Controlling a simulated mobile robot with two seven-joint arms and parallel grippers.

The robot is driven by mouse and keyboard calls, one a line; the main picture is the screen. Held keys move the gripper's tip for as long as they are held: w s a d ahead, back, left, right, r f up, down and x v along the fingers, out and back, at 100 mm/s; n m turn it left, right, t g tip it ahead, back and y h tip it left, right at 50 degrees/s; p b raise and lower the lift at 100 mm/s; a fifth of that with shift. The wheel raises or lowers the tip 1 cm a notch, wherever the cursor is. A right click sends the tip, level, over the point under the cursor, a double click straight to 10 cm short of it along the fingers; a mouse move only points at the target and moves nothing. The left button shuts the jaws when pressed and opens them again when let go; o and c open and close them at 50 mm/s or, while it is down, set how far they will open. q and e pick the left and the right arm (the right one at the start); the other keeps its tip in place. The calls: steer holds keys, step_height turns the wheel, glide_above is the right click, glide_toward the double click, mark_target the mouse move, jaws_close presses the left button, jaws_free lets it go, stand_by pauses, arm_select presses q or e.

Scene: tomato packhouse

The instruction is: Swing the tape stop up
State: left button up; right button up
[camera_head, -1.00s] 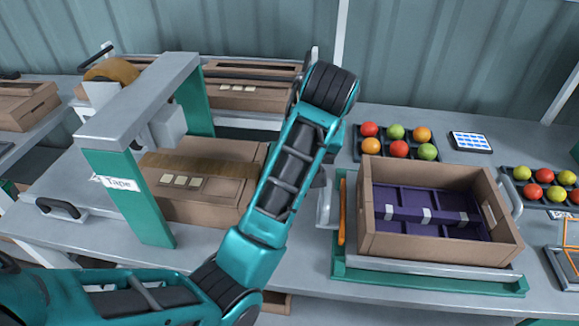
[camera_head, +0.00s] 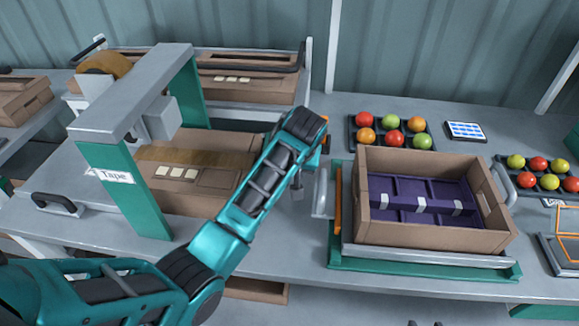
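I cannot tell for sure which part is the tape stop; a small grey piece (camera_head: 298,187) shows beside my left forearm at the carton's right end. My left arm reaches over the carton's right end, and its gripper is mostly hidden behind the wrist. Two small dark tips at the bottom edge may be my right gripper (camera_head: 425,323).
An open carton (camera_head: 435,232) with purple dividers stands on a green-edged platform (camera_head: 425,272) at right. Tomato trays (camera_head: 375,149) and a small tablet (camera_head: 466,131) lie behind it. Black handles stick out at the machine's left (camera_head: 55,202).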

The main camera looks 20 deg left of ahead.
arm_select(q)
jaws_close()
stand_by(0.3)
stand_by(0.4)
